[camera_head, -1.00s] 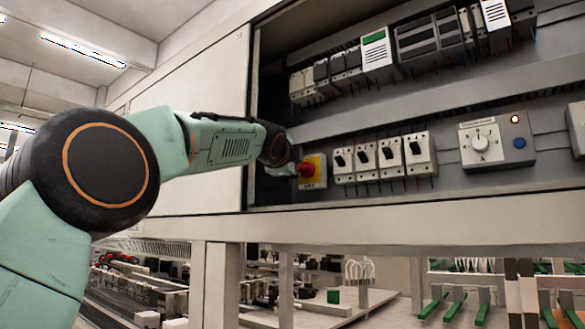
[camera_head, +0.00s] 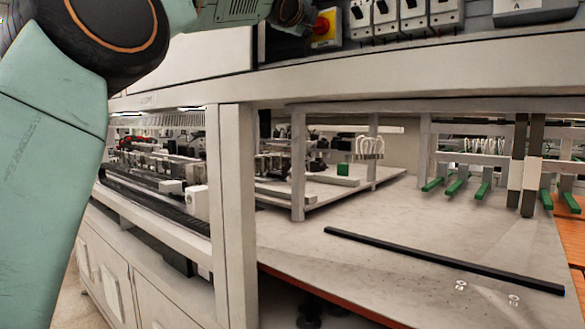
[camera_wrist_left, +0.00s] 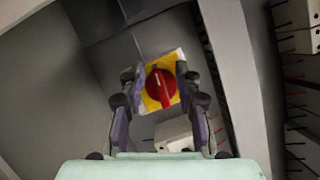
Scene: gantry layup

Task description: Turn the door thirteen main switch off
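The main switch is a red rotary knob (camera_head: 322,26) on a yellow plate (camera_head: 327,41), at the top edge of the head view. In the left wrist view the red knob (camera_wrist_left: 160,87) sits on its tilted yellow plate (camera_wrist_left: 151,103), with a pale line along its handle. My left gripper (camera_head: 306,24) is at the switch; its fingers (camera_wrist_left: 160,76) stand open on either side of the knob. A narrow gap seems to show beside the knob; contact is unclear. The printing on the plate is unreadable. My right gripper is in neither view.
Several white breakers (camera_head: 386,18) stand in a row right of the switch. The cabinet's lower ledge (camera_head: 420,70) runs beneath them. Below is a pale worktop (camera_head: 400,235) with a long black bar (camera_head: 440,258). A white post (camera_head: 237,200) stands in front at left.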

